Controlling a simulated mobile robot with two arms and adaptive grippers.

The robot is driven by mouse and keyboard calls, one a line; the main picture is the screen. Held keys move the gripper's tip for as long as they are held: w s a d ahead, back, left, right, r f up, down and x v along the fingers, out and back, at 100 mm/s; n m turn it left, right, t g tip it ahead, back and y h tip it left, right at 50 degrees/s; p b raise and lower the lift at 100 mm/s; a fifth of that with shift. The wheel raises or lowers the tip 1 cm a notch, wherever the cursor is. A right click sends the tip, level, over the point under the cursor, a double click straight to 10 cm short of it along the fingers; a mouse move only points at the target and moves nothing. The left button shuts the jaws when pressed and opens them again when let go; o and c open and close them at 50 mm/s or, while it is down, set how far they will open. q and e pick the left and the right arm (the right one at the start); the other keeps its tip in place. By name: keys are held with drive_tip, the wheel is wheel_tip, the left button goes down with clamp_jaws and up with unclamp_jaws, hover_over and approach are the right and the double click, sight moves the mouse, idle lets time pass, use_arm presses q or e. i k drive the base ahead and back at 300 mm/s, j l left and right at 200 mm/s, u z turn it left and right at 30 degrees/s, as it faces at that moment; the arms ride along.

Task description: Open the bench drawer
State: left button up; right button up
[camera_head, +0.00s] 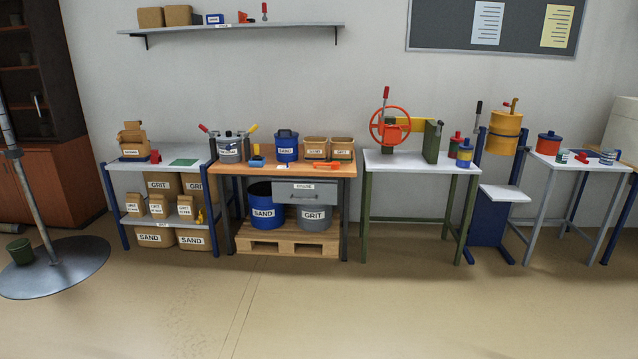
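The bench (230,170) with an orange-brown top stands against the back wall, left of the middle of the view. Its grey drawer (307,196) hangs under the right half of the top. The drawer front has a dark horizontal handle and a white label, and it looks shut. Neither of my grippers shows in the head view. The bench is some distance away across the floor.
Open floor (330,310) lies in front of the bench. Blue and grey buckets stand on a pallet (287,248) below the drawer. A shelf table (112,166) stands left, a green-legged table (425,161) right. A round metal base (60,270) stands at far left.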

sight(298, 191)
drive_tip(key=i+z, duration=0.15)
drive_tip(key=i, duration=2.05)
